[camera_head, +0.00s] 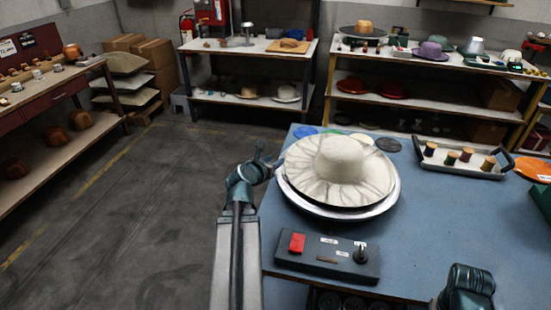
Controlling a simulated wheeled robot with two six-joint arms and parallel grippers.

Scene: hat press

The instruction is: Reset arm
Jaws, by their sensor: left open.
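My left gripper (270,158) is open, with nothing seen between its fingers. It is just left of the hat press, over the table's left edge, close to the plate's rim. A cream wide-brimmed hat (340,165) lies crown up on the round plate (350,213) of the press. A dark control box (328,257) with a red button and a black knob stands in front of the plate. Part of my right arm shows at the bottom right; its gripper is out of the picture.
The blue table (430,230) is bare right of the press. A grey tray (461,172) with several thread spools stands behind that, beside an orange hat (535,168). Flat coloured discs (388,144) lie behind the hat. Shelves with hats line the walls; the floor at left is clear.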

